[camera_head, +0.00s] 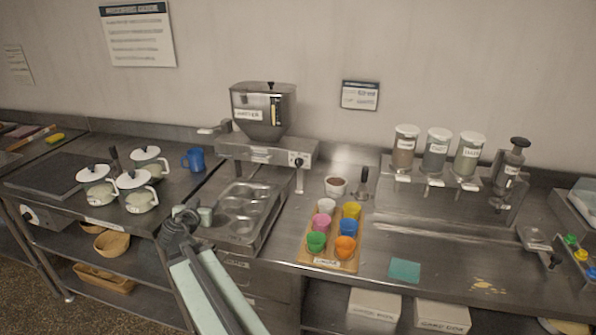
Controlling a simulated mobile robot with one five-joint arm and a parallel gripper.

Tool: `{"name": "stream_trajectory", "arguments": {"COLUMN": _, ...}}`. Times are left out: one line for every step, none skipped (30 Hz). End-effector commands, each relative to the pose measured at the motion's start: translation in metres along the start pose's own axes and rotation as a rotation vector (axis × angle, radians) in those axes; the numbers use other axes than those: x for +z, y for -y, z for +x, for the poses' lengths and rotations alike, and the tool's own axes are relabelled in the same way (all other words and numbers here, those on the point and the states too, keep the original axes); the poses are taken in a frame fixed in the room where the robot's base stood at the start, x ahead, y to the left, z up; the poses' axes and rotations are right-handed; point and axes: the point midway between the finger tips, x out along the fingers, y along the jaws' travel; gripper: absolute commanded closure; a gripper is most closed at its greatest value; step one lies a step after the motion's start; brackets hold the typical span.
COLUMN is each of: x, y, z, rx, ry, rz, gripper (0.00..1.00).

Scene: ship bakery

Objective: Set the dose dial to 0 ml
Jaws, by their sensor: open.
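The dose dial (298,161) is a small dark round knob on a white plate, at the right end of the batter dispenser's front. Its markings are too small to read, so its setting cannot be told. The batter dispenser (265,149) is a steel unit with a hopper labelled BATTER (262,108) on top. My gripper (192,213) is open and appears empty, to the lower left of the dial and clearly apart from it. It shows beside the left edge of the muffin tin.
A muffin tin (242,211) lies below the dispenser. A board of coloured cups (312,259) stands right of it. White pots (97,188) and a blue mug (194,160) are at left. Canisters (437,150) stand at right. The front counter near the teal cloth (404,270) is mostly clear.

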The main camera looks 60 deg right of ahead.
Motion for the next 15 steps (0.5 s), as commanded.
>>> {"name": "stream_trajectory", "arguments": {"x": -0.013, "y": -0.044, "z": 0.026, "rx": 0.048, "ry": -0.06, "rz": 0.011, "gripper": 0.48}}
{"name": "stream_trajectory", "arguments": {"x": -0.024, "y": -0.066, "z": 0.037, "rx": 0.068, "ry": -0.095, "rz": 0.013, "gripper": 0.48}}
{"name": "stream_trajectory", "arguments": {"x": -0.036, "y": -0.095, "z": 0.049, "rx": 0.094, "ry": -0.136, "rz": 0.014, "gripper": 0.48}}
{"name": "stream_trajectory", "arguments": {"x": -0.045, "y": -0.115, "z": 0.057, "rx": 0.112, "ry": -0.165, "rz": 0.011, "gripper": 0.48}}
{"name": "stream_trajectory", "arguments": {"x": -0.052, "y": -0.135, "z": 0.064, "rx": 0.129, "ry": -0.192, "rz": 0.007, "gripper": 0.48}}
{"name": "stream_trajectory", "arguments": {"x": -0.062, "y": -0.162, "z": 0.071, "rx": 0.15, "ry": -0.224, "rz": 0.002, "gripper": 0.48}}
{"name": "stream_trajectory", "arguments": {"x": -0.068, "y": -0.18, "z": 0.076, "rx": 0.164, "ry": -0.246, "rz": -0.003, "gripper": 0.48}}
{"name": "stream_trajectory", "arguments": {"x": -0.073, "y": -0.197, "z": 0.08, "rx": 0.178, "ry": -0.264, "rz": -0.009, "gripper": 0.48}}
{"name": "stream_trajectory", "arguments": {"x": -0.08, "y": -0.217, "z": 0.084, "rx": 0.192, "ry": -0.285, "rz": -0.018, "gripper": 0.48}}
{"name": "stream_trajectory", "arguments": {"x": -0.084, "y": -0.23, "z": 0.086, "rx": 0.202, "ry": -0.298, "rz": -0.023, "gripper": 0.48}}
{"name": "stream_trajectory", "arguments": {"x": -0.086, "y": -0.241, "z": 0.088, "rx": 0.209, "ry": -0.308, "rz": -0.029, "gripper": 0.48}}
{"name": "stream_trajectory", "arguments": {"x": -0.09, "y": -0.253, "z": 0.09, "rx": 0.218, "ry": -0.319, "rz": -0.034, "gripper": 0.48}}
{"name": "stream_trajectory", "arguments": {"x": -0.092, "y": -0.26, "z": 0.091, "rx": 0.222, "ry": -0.326, "rz": -0.039, "gripper": 0.48}}
{"name": "stream_trajectory", "arguments": {"x": -0.094, "y": -0.265, "z": 0.091, "rx": 0.225, "ry": -0.33, "rz": -0.042, "gripper": 0.48}}
{"name": "stream_trajectory", "arguments": {"x": -0.095, "y": -0.27, "z": 0.092, "rx": 0.228, "ry": -0.334, "rz": -0.045, "gripper": 0.48}}
